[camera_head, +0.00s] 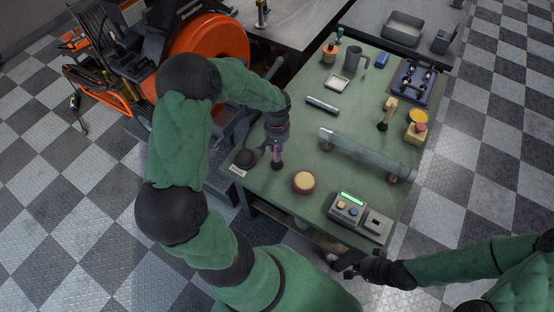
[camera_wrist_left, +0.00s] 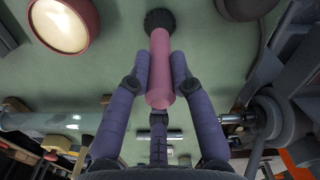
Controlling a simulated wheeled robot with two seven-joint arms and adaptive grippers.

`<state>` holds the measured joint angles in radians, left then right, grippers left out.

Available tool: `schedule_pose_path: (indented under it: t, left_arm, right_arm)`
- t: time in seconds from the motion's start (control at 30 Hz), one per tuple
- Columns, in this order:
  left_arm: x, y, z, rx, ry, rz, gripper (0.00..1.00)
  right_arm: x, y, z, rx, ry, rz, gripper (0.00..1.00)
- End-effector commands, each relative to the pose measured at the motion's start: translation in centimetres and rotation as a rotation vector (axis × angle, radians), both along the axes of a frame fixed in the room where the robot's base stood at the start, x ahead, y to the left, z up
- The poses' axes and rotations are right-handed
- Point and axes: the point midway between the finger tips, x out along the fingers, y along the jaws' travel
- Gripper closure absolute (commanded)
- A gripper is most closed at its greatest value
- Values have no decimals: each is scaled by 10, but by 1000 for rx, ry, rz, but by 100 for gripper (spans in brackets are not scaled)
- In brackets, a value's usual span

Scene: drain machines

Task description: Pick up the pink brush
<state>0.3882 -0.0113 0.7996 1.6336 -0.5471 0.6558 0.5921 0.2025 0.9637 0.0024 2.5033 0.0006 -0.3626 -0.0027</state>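The pink brush (camera_head: 277,154) stands upright, dark bristles down, near the left front edge of the green table (camera_head: 290,138). My left gripper (camera_head: 276,142) is at its handle. In the left wrist view, the pink handle (camera_wrist_left: 160,72) lies between my left fingers (camera_wrist_left: 160,65), which close in on it from both sides and appear to touch it. The dark bristle end (camera_wrist_left: 160,18) points away toward the table top. My right gripper (camera_head: 362,268) is low, beside the table's front edge; its fingers are too small and dark to read.
A round yellow-topped container (camera_head: 304,182) stands right of the brush, and a dark round object (camera_head: 245,160) left of it. A long grey pipe (camera_head: 366,153) lies on supports behind. A device with a green display (camera_head: 349,207) sits at the front. An orange-reel machine (camera_head: 208,42) stands back left.

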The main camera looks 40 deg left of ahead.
Motion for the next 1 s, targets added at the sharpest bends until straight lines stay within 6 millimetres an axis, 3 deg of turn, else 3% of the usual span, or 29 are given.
schedule_pose_path:
  t: [0.37, 0.57, 0.73, 1.0]
  left_arm:
    - [0, 0, 0, -1, 1, 0, 100]
    - [0, 0, 12, 0, 0, 0, 100]
    - [0, 0, 36, 1, -1, -1, 100]
    - [25, -42, 91, 0, -2, -7, 100]
  right_arm:
    - [0, 0, 1, 0, 0, 0, 100]
    - [0, 0, 8, 0, 0, 0, 100]
    - [0, 0, 22, 0, 0, 0, 100]
    - [0, 0, 45, 0, 0, 0, 100]
